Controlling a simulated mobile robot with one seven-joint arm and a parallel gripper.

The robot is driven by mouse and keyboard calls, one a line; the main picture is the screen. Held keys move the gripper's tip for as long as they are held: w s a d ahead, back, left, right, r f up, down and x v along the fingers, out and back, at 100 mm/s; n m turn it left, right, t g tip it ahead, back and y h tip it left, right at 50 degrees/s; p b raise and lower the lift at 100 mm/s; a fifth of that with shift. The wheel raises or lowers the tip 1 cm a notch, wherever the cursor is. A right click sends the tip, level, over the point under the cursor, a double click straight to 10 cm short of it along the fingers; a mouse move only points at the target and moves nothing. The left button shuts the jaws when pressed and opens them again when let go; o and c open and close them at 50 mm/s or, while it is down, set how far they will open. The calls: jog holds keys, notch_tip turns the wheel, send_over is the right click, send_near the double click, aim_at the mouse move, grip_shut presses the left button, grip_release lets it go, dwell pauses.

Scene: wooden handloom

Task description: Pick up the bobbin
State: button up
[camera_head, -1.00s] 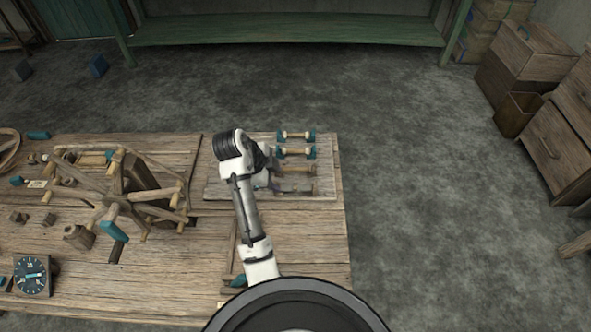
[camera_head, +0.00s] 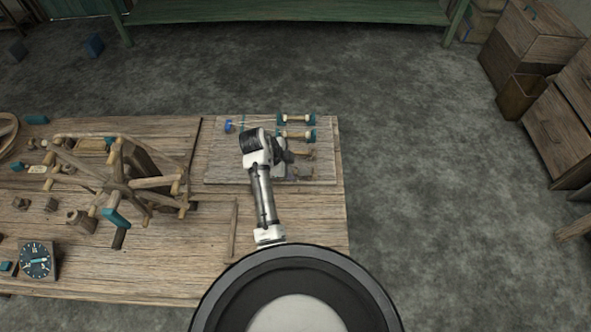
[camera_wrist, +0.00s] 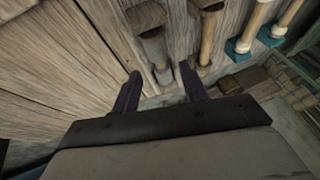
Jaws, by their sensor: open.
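Several bobbins lie in a row on a raised wooden board (camera_head: 222,165). Two have teal ends and pale shafts: a far one (camera_head: 296,119) and a second one (camera_head: 295,135). Two nearer ones are brown, a third (camera_head: 306,153) and a nearest one (camera_head: 304,173), partly hidden by my arm. My gripper (camera_wrist: 160,90) is open and empty. In the wrist view, the lower end of a grey-brown bobbin (camera_wrist: 155,46) shows between the fingertips; I cannot tell the height gap. Another brown bobbin (camera_wrist: 208,32) lies just right of it.
A small blue spool (camera_head: 228,126) stands at the board's back left. A wooden spoked winder (camera_head: 118,185) fills the table's left half, with a dial (camera_head: 36,260) nearer. A thin stick (camera_head: 233,228) lies left of my arm. Floor right of the table is free.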

aim_at(293, 171)
jog(key=shift+x, duration=1.65)
jog(key=shift+a, duration=0.1)
grip_shut()
